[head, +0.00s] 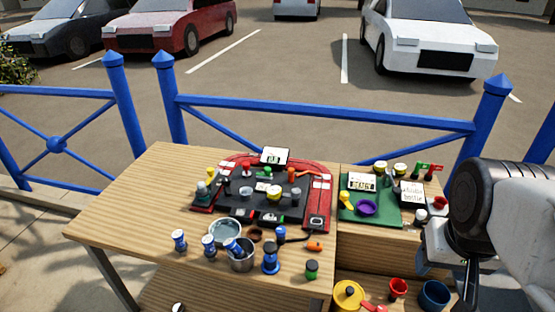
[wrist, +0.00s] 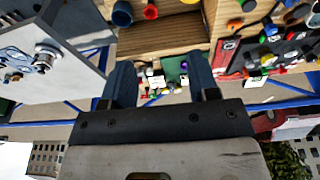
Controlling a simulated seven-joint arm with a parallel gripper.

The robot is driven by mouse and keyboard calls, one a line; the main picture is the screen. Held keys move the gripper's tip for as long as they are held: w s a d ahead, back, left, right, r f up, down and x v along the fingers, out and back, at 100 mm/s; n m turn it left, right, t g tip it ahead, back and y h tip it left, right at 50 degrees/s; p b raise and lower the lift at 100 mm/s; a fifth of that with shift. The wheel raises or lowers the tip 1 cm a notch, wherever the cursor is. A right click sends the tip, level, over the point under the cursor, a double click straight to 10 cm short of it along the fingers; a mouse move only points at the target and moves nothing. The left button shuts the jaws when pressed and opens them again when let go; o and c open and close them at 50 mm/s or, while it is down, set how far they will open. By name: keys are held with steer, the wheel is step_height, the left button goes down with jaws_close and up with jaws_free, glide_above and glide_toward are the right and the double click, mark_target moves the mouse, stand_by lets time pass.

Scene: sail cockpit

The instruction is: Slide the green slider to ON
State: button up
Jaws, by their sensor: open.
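A black panel with a red rim (head: 325,205) lies on the wooden table and bears several small coloured controls. A small green part (head: 290,172) shows near its back edge; it may be the green slider, but its setting and any ON mark are too small to read. In the wrist view, which looks upside down, the panel (wrist: 236,70) is at the right. My gripper (wrist: 160,78) is open and empty, its two dark fingers apart and clear of the panel. In the head view my arm is at the right, away from the panel, and the fingertips cannot be made out.
A green board (head: 390,218) with a purple bowl (head: 367,208) lies right of the panel. Blue-and-white pieces, a grey pot (head: 242,262) and a blue bottle (head: 270,260) stand in front. A blue railing (head: 330,116) runs behind. The table's left side (head: 130,205) is clear.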

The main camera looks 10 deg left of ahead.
steer(key=shift+w, duration=0.1)
steer(key=shift+c, duration=0.2)
steer(key=w+a+r, duration=0.2)
steer(key=w+a, duration=0.1)
steer(key=w, duration=0.4)
steer(key=w+a+r, duration=0.1)
steer(key=w+a, duration=0.2)
steer(key=w, duration=0.5)
steer(key=n+g, duration=0.2)
steer(key=g, duration=0.1)
glide_above(268, 168)
steer(key=d, duration=0.1)
steer(key=shift+y, duration=0.3)
steer(key=f, duration=1.5)
steer(key=shift+s+f, duration=0.15)
steer(key=shift+s, duration=0.1)
steer(key=shift+w+a+f, duration=0.2)
steer(key=shift+a+f, duration=0.15)
steer(key=shift+a, duration=0.1)
steer(key=shift+f, duration=3.9)
